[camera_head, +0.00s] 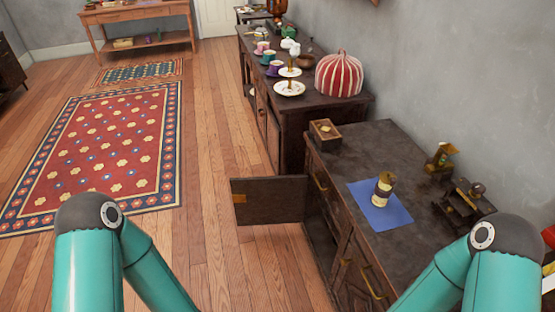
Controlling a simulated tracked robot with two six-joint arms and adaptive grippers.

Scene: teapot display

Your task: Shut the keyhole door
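A dark wooden door (273,200) stands open on the front of the near cabinet (352,146). It swings out to the left, roughly square to the cabinet front, and shows a small brass-coloured plate (239,199) near its free edge. I cannot make out a keyhole. The cabinet opening beside the door is dark inside. My two teal arms come in at the bottom left and bottom right. Both grippers are out of the picture, so I cannot see whether they hold anything.
A blue cloth (380,212) with a brass-and-white object (384,186) lies on the cabinet top, near a small wooden box (325,132). A longer sideboard behind holds a striped cosy (339,74) and cups. Floor left of the door is clear, with a red rug (105,150) beyond.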

